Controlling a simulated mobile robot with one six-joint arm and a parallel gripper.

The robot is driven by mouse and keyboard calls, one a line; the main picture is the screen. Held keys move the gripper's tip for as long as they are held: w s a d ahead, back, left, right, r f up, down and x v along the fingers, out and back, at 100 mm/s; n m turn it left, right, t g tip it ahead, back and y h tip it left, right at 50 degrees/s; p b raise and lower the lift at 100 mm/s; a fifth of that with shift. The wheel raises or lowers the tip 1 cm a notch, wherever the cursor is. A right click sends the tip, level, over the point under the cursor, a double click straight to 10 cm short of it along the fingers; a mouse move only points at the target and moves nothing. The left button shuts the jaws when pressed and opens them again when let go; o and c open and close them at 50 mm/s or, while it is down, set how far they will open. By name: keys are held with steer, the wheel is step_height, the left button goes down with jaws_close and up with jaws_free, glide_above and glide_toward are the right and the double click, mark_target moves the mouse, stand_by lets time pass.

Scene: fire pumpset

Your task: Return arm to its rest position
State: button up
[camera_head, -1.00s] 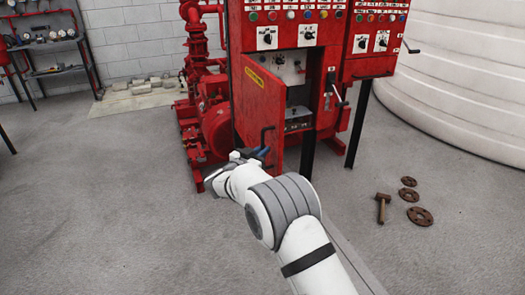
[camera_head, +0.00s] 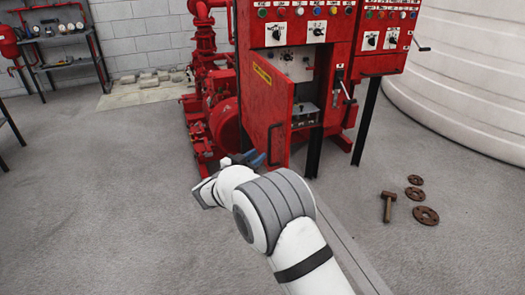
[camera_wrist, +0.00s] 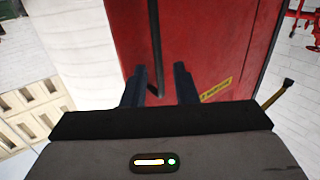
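My white arm reaches forward from the bottom of the head view. My gripper (camera_head: 258,159) is at its far end, beside the lower part of the open red cabinet door (camera_head: 262,110). In the wrist view my gripper (camera_wrist: 160,85) has two dark fingers standing apart, with no object held between them. The dark door handle (camera_wrist: 155,40) runs up the red door beyond the fingers. The handle (camera_head: 277,145) also shows in the head view, just right of the fingertips. Whether anything touches the handle is hard to tell.
The red control cabinet (camera_head: 295,30) stands on dark legs, its door swung open toward me. A red pump (camera_head: 222,120) is behind left. A hammer (camera_head: 388,206) and rusty flanges (camera_head: 425,215) lie on the right floor. A white tank (camera_head: 465,80) is behind. The left floor is clear.

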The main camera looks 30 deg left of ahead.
mark_target(269, 148)
steer(key=shift+s, duration=0.35)
steer(key=w, duration=0.2)
steer(key=w+b, duration=0.1)
steer(key=w, duration=0.2)
steer(key=w+d, duration=0.1)
steer(key=w, duration=0.2)
steer(key=shift+f, duration=0.15)
steer(key=shift+d, duration=0.1)
